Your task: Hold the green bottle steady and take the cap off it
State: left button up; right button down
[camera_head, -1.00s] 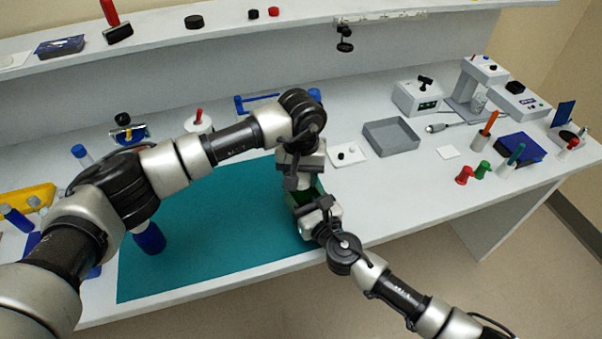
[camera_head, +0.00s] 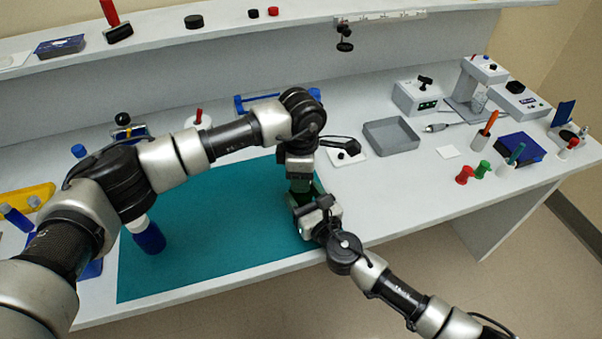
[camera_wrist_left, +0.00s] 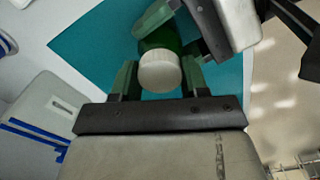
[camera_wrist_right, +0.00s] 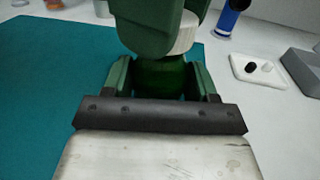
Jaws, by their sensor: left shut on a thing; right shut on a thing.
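The green bottle (camera_wrist_right: 160,78) stands between the fingers of my right gripper (camera_wrist_right: 162,82), which is shut on its body. The right gripper also shows in the head view (camera_head: 304,200), above the mat's right edge. The white ribbed cap (camera_wrist_left: 160,72) is at the bottle's top, seen from above in the left wrist view. My left gripper (camera_wrist_left: 160,80) comes down from above and is shut on the cap, with a green finger on each side. In the right wrist view its fingers hide part of the cap (camera_wrist_right: 182,36). I cannot tell whether the cap is loose on the bottle.
A teal mat (camera_head: 200,240) covers the front of the bench. A blue bottle (camera_head: 150,238) stands on its left part, near my left arm. A white plate with knobs (camera_head: 347,151), a grey tray (camera_head: 391,135) and red and green pieces (camera_head: 465,174) lie to the right.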

pick_arm(q)
jog(key=n, duration=1.3)
jog(key=shift+n, duration=0.4)
jog(key=n, duration=1.1)
jog(key=shift+r, duration=0.2)
jog(key=shift+r, duration=0.95)
